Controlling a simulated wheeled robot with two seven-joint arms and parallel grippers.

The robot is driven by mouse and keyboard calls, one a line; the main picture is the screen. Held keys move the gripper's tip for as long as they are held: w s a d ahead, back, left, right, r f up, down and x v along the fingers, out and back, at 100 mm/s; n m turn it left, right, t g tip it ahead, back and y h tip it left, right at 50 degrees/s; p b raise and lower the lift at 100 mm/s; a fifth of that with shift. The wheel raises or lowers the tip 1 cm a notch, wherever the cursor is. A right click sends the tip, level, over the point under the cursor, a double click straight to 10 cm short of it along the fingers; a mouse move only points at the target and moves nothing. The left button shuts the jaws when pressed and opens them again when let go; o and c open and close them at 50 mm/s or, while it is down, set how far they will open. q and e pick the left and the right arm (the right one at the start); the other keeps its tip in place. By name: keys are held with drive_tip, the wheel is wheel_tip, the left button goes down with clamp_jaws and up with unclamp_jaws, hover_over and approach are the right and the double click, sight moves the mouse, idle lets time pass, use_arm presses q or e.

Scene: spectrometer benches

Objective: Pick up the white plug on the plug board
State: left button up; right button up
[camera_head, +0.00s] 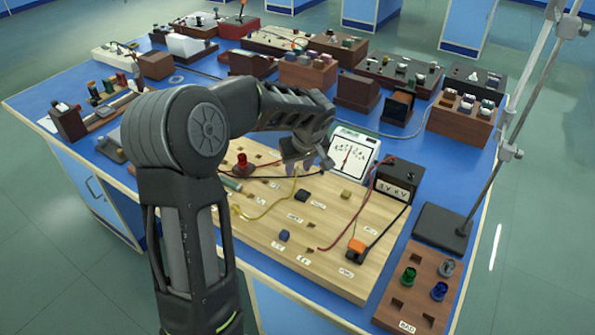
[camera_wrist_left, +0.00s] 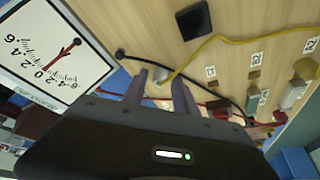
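The light wooden board (camera_head: 325,220) carries wires, small blocks and labels; it fills much of the left wrist view (camera_wrist_left: 230,60). My left gripper (camera_head: 306,163) reaches over its far edge, fingers pointing down. In the left wrist view, the two fingers (camera_wrist_left: 159,88) are apart. A small pale plug (camera_wrist_left: 162,76) at the end of a yellow cable shows between or just beyond the fingertips; contact cannot be told. It may be the white plug. In the head view the arm and fingers largely hide that spot. My right gripper is not in view.
A meter (camera_head: 352,156) and a dark power box (camera_head: 396,182) stand close to the left gripper. A brown socket board (camera_head: 425,310) with green, blue and grey plugs is at front right. A stand base (camera_head: 442,228) is behind it. Several instruments crowd the back.

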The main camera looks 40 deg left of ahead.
sight(298, 169)
use_arm(q)
clamp_jaws()
drive_tip(key=shift+r, duration=0.1)
idle(0.4)
wheel_tip(298, 169, up, 10)
idle(0.4)
idle(0.6)
wheel_tip(298, 169, up, 3)
drive_tip(key=shift+f+p, duration=0.1)
drive_tip(key=shift+p, duration=0.7)
